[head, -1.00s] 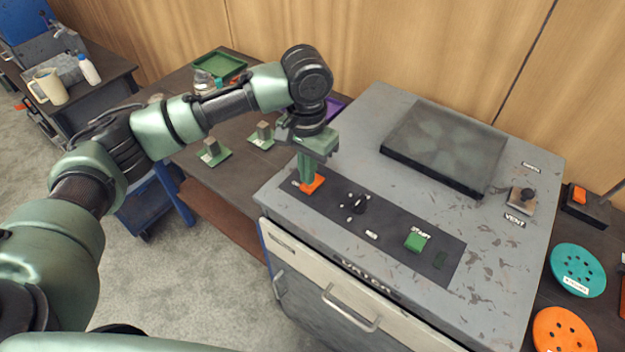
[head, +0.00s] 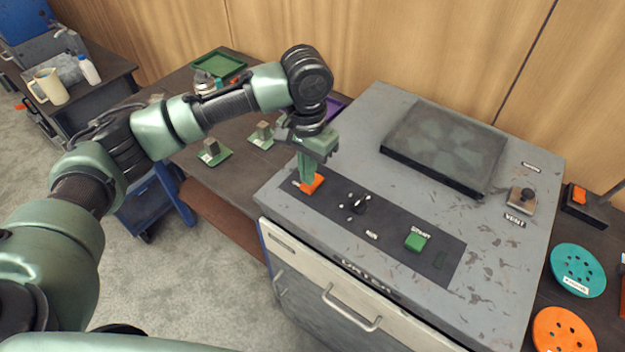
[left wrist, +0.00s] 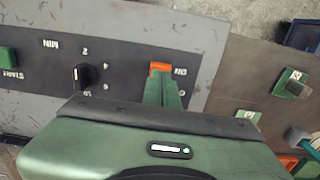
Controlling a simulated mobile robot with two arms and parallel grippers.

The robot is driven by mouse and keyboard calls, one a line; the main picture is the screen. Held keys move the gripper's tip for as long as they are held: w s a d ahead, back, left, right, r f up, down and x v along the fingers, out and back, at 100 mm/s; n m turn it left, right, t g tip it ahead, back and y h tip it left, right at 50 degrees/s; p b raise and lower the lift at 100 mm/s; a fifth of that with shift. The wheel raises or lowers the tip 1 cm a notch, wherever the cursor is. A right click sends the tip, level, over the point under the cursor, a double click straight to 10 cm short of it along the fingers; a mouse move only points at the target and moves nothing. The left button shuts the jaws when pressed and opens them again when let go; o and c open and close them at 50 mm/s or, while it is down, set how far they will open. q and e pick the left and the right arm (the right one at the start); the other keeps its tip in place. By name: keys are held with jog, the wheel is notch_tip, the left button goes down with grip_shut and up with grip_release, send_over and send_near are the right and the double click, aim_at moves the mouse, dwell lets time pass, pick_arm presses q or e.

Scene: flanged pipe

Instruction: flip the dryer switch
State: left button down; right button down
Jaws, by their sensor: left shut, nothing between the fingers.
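The dryer (head: 350,130) is a grey, scuffed cabinet with a dark control panel (head: 395,228) along its front top edge. An orange switch (head: 312,185) sits at the panel's left end; it also shows in the left wrist view (left wrist: 160,67). My left gripper (head: 307,180) points down with its fingers shut and empty. Its tips are right at the orange switch and partly cover it; whether they touch it I cannot tell. In the left wrist view the green fingers (left wrist: 161,88) end at the switch's edge. My right gripper is not in view.
A black dial (head: 360,204) and a green START button (head: 416,241) are on the same panel. A dark raised plate (head: 445,145) and a VENT lever (head: 522,198) are on the dryer top. Teal (head: 578,270) and orange (head: 564,332) discs lie at right.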

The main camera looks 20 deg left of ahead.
pick_arm(q)
jog(key=shift+f, duration=0.95)
dwell(0.3)
notch_tip(320, 180, up, 7)
jog(key=p, duration=0.9)
dwell(0.7)
